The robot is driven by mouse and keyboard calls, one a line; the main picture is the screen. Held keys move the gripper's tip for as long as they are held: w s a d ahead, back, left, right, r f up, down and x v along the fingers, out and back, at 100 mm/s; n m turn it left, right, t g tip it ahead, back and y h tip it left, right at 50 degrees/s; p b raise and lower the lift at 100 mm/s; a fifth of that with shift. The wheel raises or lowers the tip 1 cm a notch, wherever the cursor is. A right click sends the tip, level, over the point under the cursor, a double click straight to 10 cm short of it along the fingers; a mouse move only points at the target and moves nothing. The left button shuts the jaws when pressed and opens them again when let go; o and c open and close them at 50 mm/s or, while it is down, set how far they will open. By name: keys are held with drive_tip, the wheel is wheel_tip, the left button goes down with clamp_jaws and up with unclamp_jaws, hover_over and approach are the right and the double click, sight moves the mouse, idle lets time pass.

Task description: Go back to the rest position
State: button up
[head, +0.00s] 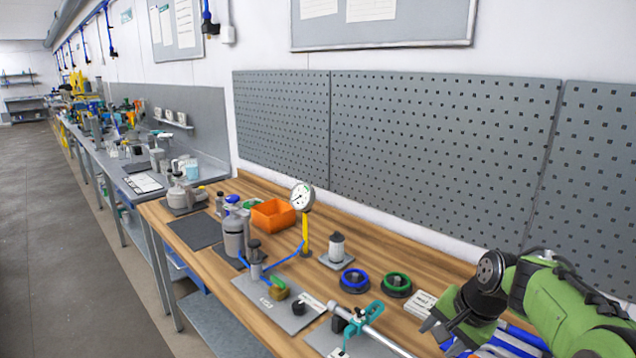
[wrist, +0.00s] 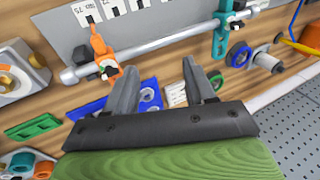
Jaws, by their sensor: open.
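My gripper (head: 432,328) is at the lower right of the head view, at the end of my green arm, above the near part of the wooden bench. In the wrist view my gripper (wrist: 160,66) has its two grey fingers spread apart with nothing held between them. A long metal shaft (wrist: 165,42) runs across beyond the fingertips. An orange clamp (wrist: 103,52) and a teal clamp (wrist: 222,28) sit on it. The shaft (head: 388,341) and teal clamp (head: 357,320) also show in the head view. I cannot tell their exact distance from the fingers.
The wooden bench (head: 262,187) holds a blue ring (head: 354,280), a green ring (head: 397,284), a gauge (head: 302,197) on a yellow post, an orange bin (head: 273,215) and a grey bottle (head: 233,234). A pegboard (head: 440,140) stands behind. Open floor (head: 60,250) lies left.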

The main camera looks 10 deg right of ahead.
drive_tip(key=s+a+r+n+h, duration=0.1)
drive_tip(key=s+a+r+n, duration=0.15)
drive_tip(key=s+a, duration=0.3)
drive_tip(key=s+a+r+n+h, duration=0.1)
drive_tip(key=s+a+r+n, duration=0.15)
drive_tip(key=s+a, duration=0.3)
drive_tip(key=s+a+f+n+t, duration=0.1)
drive_tip(key=s+n, duration=0.4)
drive_tip(key=s, duration=0.6)
drive_tip(key=shift+s+a+f+t, duration=0.3)
drive_tip(key=shift+s+a+f, duration=0.1)
drive_tip(key=shift+a, duration=0.3)
